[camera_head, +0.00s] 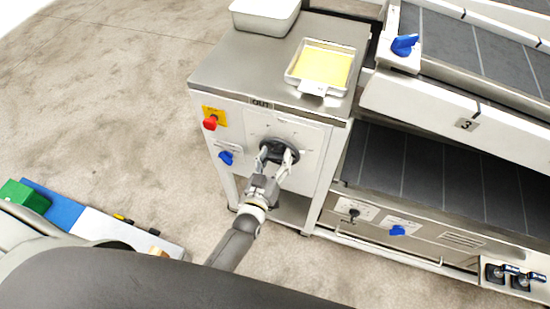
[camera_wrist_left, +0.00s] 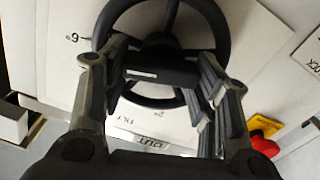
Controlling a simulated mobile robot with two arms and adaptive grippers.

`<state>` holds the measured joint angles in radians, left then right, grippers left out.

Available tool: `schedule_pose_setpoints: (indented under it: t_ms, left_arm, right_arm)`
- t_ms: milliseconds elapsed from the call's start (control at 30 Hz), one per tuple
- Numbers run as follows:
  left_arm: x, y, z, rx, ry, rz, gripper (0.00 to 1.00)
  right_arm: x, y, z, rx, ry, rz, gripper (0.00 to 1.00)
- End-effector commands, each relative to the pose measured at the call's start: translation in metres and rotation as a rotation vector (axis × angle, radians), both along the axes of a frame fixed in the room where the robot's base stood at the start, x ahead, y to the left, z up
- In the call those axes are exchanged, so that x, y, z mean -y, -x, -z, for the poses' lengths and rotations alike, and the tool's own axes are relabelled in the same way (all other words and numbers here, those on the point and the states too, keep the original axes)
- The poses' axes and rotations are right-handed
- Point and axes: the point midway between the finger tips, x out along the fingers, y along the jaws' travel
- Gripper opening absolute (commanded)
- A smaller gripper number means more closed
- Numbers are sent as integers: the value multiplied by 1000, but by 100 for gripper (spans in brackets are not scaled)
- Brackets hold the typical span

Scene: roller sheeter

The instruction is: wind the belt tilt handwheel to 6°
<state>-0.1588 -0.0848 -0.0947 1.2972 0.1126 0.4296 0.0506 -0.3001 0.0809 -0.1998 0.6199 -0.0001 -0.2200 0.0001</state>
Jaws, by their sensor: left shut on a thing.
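The belt tilt handwheel (camera_head: 279,150) is a dark wheel on the front panel of the white, steel-topped cabinet. In the left wrist view the black wheel (camera_wrist_left: 226,28) shows its rim and spokes close up. My left gripper (camera_head: 276,157) reaches it from the front, its fingers on either side of a dark part near the wheel's middle. In the left wrist view the gripper (camera_wrist_left: 160,75) is shut on that part; the exact grip is partly hidden by the fingers. I cannot make out a pointer.
A red stop button (camera_head: 210,123) on a yellow plate and a blue knob (camera_head: 226,157) sit left of the wheel. A tray with a yellow sheet (camera_head: 322,66) and a white bin (camera_head: 265,14) stand on top. Conveyor belts (camera_head: 440,165) lie to the right.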

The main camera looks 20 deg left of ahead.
Motion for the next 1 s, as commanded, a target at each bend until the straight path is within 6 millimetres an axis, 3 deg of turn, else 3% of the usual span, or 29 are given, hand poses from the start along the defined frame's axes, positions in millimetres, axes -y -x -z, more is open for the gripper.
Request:
schedule_pose_setpoints:
  t_ms: [300,333,500,833,1000]
  left_arm:
    - [-1,-4,-6,15,-10,-1,31]
    - [-1,-4,-6,15,-10,-1,58]
    - [-1,-3,-6,14,-8,0,77]
    - [0,0,-2,4,-6,0,77]
    - [-1,15,0,1,-5,1,77]
  right_arm:
    - [-3,0,0,-1,-3,1,33]
    - [-3,0,0,-1,-3,1,33]
    - [-3,0,0,-1,-3,1,33]
    - [1,0,0,0,1,-1,33]
    - [0,0,0,0,0,0,33]
